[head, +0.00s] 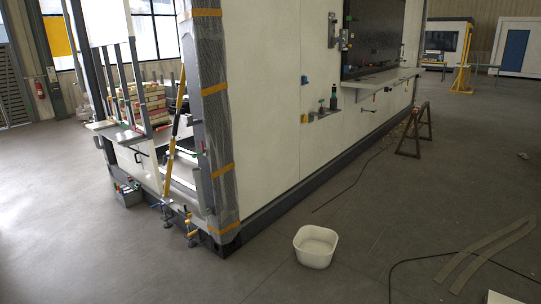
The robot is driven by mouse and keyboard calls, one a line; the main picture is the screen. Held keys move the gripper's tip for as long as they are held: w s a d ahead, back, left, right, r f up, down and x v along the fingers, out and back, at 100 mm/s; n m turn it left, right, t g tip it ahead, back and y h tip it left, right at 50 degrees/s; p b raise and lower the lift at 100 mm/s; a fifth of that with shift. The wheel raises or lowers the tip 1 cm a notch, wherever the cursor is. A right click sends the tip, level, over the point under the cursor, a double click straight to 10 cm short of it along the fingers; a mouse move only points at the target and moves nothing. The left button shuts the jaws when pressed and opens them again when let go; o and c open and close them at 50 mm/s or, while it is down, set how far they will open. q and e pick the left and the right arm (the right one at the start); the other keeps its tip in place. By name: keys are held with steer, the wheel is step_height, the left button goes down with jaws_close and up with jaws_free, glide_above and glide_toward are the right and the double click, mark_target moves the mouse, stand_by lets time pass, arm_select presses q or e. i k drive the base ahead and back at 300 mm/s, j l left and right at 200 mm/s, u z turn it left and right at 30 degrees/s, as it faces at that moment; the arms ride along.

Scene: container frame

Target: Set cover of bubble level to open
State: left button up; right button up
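I cannot clearly make out a bubble level or its cover in the head view. A long yellow and black bar (173,140) leans at a steep angle against the open end of the container frame; I cannot tell whether it is a level. Small blue, yellow and dark fittings (305,118) sit on the white side wall, too small to identify. Neither of my grippers is in view.
The white container frame (265,90) fills the middle, its near corner post wrapped and taped. A white tub (315,246) stands on the floor before it. Floor at left is clear.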

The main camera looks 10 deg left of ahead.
mark_target(184, 211)
steer(key=i+l, duration=0.2)
steer(key=i, duration=0.15)
steer(key=i+l, duration=0.2)
steer(key=i, duration=0.2)
steer(key=i+l+z, duration=0.1)
steer(key=i, duration=0.25)
steer(key=l, duration=0.1)
